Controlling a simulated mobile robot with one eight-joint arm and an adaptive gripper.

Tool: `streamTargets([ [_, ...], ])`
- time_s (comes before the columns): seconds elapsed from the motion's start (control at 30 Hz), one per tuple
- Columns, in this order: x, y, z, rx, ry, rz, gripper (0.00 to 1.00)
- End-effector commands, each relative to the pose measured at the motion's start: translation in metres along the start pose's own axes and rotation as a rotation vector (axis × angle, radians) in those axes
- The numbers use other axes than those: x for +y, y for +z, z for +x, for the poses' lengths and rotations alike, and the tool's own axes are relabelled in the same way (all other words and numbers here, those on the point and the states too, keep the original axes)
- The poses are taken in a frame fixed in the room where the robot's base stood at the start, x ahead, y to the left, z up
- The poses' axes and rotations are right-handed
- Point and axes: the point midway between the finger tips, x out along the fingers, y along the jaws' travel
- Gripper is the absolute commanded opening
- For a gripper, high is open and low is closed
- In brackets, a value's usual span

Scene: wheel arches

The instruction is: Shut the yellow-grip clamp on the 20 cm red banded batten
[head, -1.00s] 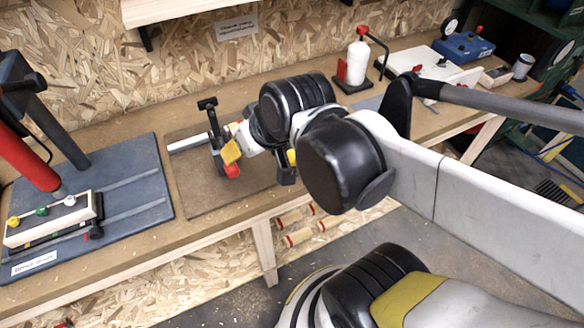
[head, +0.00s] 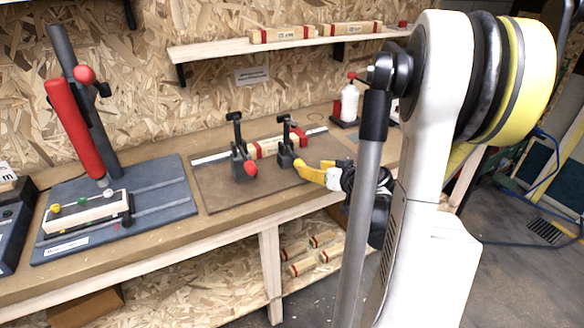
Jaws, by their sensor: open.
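The red banded batten (head: 265,149) lies along the rear of the brown board on the bench, against a pale rail, partly hidden by the clamps. Two dark clamps stand in front of it with their bars raised. The left clamp (head: 238,164) has a red grip hanging low at its front. The right clamp (head: 287,150) meets yellow parts at its front. My gripper (head: 312,172) is open at this right clamp, reaching in from the right. Where the yellow grip ends and my gripper begins is hard to tell, as is contact.
A grey press base (head: 170,185) with a red-handled column and a small batten with coloured knobs stands left. A white bottle (head: 349,104) stands behind right. Battens lie on the wall shelf (head: 240,46) and below the bench. The bench front edge is clear.

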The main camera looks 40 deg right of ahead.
Motion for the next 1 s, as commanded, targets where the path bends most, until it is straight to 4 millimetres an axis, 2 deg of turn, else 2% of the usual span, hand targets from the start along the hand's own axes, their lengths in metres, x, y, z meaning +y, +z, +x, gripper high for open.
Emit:
streamTargets([
  [0.03,-0.001,0.003,0.012,-0.001,-0.003,-0.002,0.5],
  [0.2,-0.001,0.004,0.047,-0.002,-0.003,-0.002,0.5],
  [0.4,-0.001,0.002,0.076,-0.001,-0.002,-0.001,0.5],
  [0.53,-0.001,0.001,0.083,-0.002,-0.001,0.0,0.5],
  [0.8,-0.001,0.0,0.084,-0.002,-0.001,0.0,0.5],
  [0.83,-0.001,0.0,0.084,-0.002,-0.001,0.0,0.46],
  [0.97,-0.001,0.0,0.084,-0.002,-0.001,0.0,0.06],
  [1.0,-0.001,0.0,0.084,-0.002,-0.001,0.0,0.0],
])
